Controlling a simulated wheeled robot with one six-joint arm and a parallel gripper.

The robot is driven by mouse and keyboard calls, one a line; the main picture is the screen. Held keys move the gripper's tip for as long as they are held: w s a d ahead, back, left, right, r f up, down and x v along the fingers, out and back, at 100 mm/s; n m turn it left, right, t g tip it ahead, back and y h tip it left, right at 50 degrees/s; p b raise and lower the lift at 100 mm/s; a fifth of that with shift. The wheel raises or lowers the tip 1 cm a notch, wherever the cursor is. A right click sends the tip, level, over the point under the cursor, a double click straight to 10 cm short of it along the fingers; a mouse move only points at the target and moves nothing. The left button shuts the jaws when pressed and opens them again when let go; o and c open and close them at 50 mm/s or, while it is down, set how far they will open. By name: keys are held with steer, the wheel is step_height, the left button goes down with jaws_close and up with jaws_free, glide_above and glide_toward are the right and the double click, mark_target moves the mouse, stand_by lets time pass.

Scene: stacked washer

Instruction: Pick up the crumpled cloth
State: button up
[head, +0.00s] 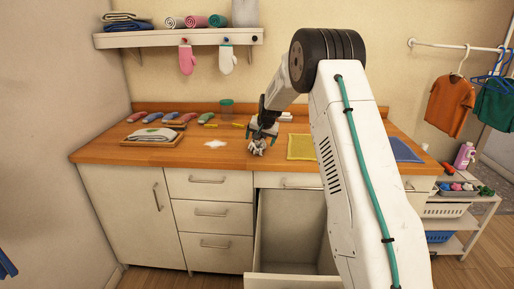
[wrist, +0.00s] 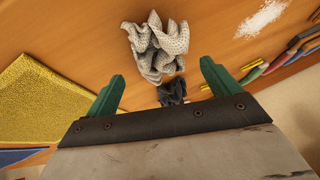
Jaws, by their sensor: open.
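The crumpled cloth (wrist: 156,48) is pale grey-white with small dark dots. It lies bunched up on the wooden counter in the wrist view, just beyond and between my fingertips. My gripper (wrist: 160,80) has two green fingers spread apart with nothing between them. A small dark crumpled piece (wrist: 172,91) lies close to the cloth, nearer my gripper's palm. In the head view my gripper (head: 263,132) is low over the counter, with the cloth (head: 256,147) right below it and partly hidden.
A yellow mat (head: 300,147) lies right of the cloth, and white powder (head: 215,144) is spilled to its left. A wooden tray (head: 152,141) with folded cloth and several rolled socks lie farther left. A drawer (head: 295,235) stands open below the counter.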

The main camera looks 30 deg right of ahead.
steer(key=x, duration=0.2)
steer(key=shift+w+f, duration=0.2)
steer(key=shift+f, duration=0.1)
steer(key=c, duration=1.1)
steer(key=shift+o, duration=0.2)
steer(key=shift+r, duration=0.15)
steer(key=shift+r, duration=0.25)
step_height(320, 180, up, 3)
steer(key=shift+f, duration=0.1)
steer(key=s+a, duration=0.1)
steer(key=s, duration=0.6)
steer(key=s+a+r, duration=0.1)
steer(key=s+a, duration=0.1)
steer(key=s, duration=0.6)
steer(key=shift+s+a+r, duration=0.2)
steer(key=shift+s+a, duration=0.15)
